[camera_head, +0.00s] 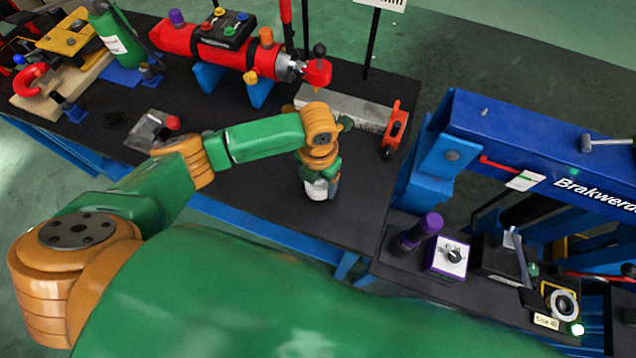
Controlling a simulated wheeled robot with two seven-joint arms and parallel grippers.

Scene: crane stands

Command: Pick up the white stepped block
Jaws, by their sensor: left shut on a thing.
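My left arm reaches over the black-topped table (245,185), and its gripper (320,183) points down near the table's front edge. The gripper is shut on the white stepped block (316,190). Only a small white part of the block shows between and below the fingers; its steps are hidden. I cannot tell whether the block touches the table top or is just above it. My right gripper is not in view.
A grey bar (345,109) with an orange-red end piece lies behind the gripper. A red cylinder (205,45) on blue supports stands farther back. A blue press frame (530,140) stands at the right. The table is clear around the block.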

